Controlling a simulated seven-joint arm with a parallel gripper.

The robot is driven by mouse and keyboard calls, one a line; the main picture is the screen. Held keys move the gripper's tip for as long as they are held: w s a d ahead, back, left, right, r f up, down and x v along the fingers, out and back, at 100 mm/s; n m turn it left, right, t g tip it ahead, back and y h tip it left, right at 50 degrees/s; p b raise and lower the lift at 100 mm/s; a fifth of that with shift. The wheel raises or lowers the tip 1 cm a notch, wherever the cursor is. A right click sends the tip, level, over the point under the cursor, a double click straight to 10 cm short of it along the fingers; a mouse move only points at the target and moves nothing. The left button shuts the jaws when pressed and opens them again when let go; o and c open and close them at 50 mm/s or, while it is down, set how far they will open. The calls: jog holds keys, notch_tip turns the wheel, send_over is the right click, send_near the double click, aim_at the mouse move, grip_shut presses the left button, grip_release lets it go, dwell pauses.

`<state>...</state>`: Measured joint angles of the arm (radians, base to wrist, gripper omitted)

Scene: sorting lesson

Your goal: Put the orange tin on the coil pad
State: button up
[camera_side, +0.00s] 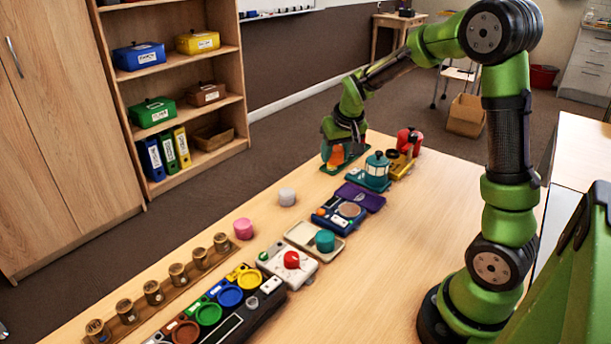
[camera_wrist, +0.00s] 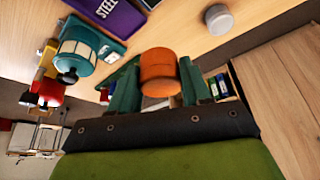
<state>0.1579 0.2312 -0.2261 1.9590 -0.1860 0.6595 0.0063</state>
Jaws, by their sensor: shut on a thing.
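The orange tin (camera_side: 336,156) is between the fingers of my gripper (camera_side: 341,150) at the far end of the table. In the wrist view the orange tin (camera_wrist: 159,70) shows clearly, with a dark green finger on each side of it, and the gripper is shut on it. I cannot tell how high it is above the table. The dark blue unit with a round copper-coloured disc (camera_side: 349,210) looks like the coil pad. It lies nearer the side camera than my gripper, beyond the purple tray, and its disc looks bare.
A teal kettle-like pot (camera_side: 376,168) and a red item (camera_side: 408,142) stand beside my gripper. The purple tray (camera_side: 361,197), a cream tray (camera_side: 307,234) with a teal tin, and a white unit (camera_side: 275,262) with a red knob follow. Grey (camera_side: 287,197) and pink (camera_side: 243,229) pieces stand nearby.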

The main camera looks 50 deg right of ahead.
send_over(348, 207)
jog(key=f, duration=0.2)
jog(key=shift+n, duration=0.3)
jog(key=f, duration=0.1)
jog(key=s+f, duration=0.1)
jog(key=f, duration=0.2)
jog(key=shift+s+a+f, duration=0.15)
jog(key=shift+a+f, duration=0.15)
jog(key=shift+f, duration=2.05)
jog(key=shift+f, duration=0.15)
jog(key=o, duration=1.1)
jog(key=shift+c, duration=0.2)
